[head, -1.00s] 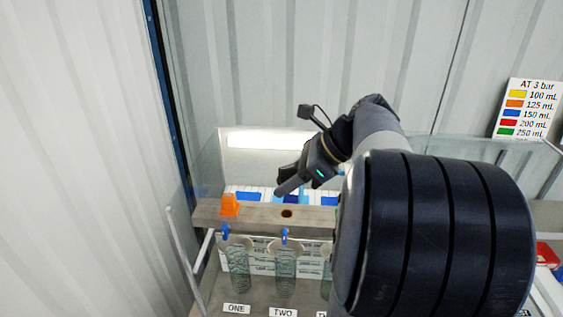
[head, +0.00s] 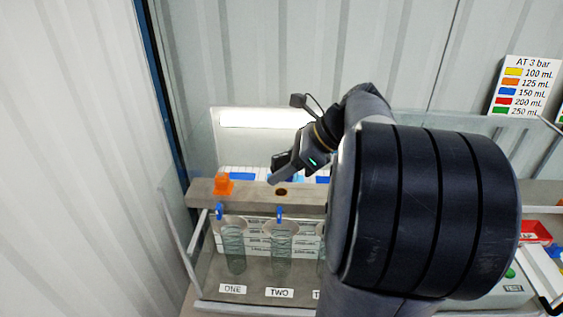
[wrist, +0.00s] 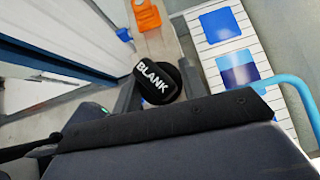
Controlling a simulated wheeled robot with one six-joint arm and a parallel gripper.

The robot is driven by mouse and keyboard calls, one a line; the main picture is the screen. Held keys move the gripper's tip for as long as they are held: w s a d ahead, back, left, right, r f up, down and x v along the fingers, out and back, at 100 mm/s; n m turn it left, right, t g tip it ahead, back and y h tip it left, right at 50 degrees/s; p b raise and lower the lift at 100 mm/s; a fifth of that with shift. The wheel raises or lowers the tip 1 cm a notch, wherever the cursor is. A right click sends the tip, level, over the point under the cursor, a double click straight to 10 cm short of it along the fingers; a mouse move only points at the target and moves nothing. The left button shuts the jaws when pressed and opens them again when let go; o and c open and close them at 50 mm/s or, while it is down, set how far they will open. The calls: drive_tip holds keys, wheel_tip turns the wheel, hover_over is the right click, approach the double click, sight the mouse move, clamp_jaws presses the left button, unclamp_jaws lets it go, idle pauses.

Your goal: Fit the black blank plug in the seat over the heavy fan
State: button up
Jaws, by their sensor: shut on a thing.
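My gripper (wrist: 158,88) is shut on the black blank plug (wrist: 155,82), whose round cap carries the white word BLANK in the wrist view. In the head view my gripper (head: 275,177) is just above and behind the beam (head: 252,195), and I cannot make out the plug there. An open, dark round seat (head: 282,191) shows in the beam above the tube labelled TWO. An orange nozzle (head: 223,185) stands in the beam above ONE; it also shows in the wrist view (wrist: 146,15). My arm hides the beam further right. I cannot tell which fan is heavy.
Clear ribbed tubes (head: 234,250) hang under the beam, with blue clips at their tops. Blue squares on a white slatted panel (wrist: 238,73) lie behind the beam. A colour chart (head: 525,87) and a red bin (head: 535,231) are at the right.

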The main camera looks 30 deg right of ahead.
sight(271, 191)
drive_tip(key=shift+f+b, duration=0.45)
drive_tip(key=shift+f, duration=0.85)
drive_tip(key=shift+p, duration=1.2)
idle(0.5)
drive_tip(key=shift+f+b, duration=0.4)
drive_tip(key=shift+f, duration=0.5)
drive_tip(key=o, duration=1.1)
drive_tip(key=shift+c, duration=0.2)
drive_tip(key=b+v, duration=0.1)
drive_tip(key=v, duration=1)
drive_tip(key=shift+w, duration=0.1)
